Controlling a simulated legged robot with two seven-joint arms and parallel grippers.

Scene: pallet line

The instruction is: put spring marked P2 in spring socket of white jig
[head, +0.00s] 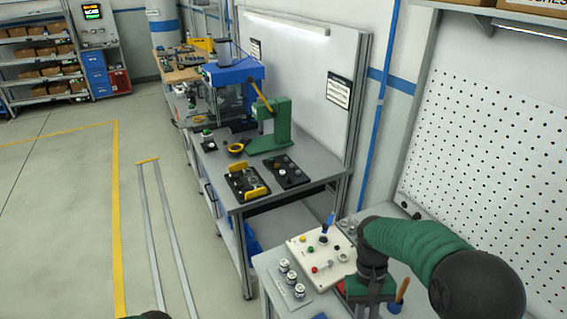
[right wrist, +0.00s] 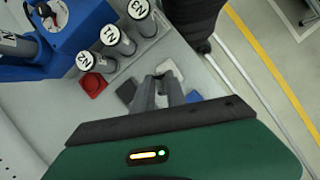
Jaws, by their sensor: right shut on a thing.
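The white jig (head: 305,243) lies on the near bench in the head view, with small coloured parts and an upright blue-handled piece on it. Several cylinders with round white tops (head: 292,278) stand in a row left of it; I cannot read their marks there. In the right wrist view, cylinders with lettered white tops (right wrist: 110,38) stand at upper left. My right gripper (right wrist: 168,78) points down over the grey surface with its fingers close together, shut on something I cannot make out. No spring marked P2 can be picked out. My left gripper is out of view.
A wooden-handled tool (head: 402,291) stands right of my right wrist. Behind, another bench (head: 225,165) holds a green press (head: 280,125) and black trays.

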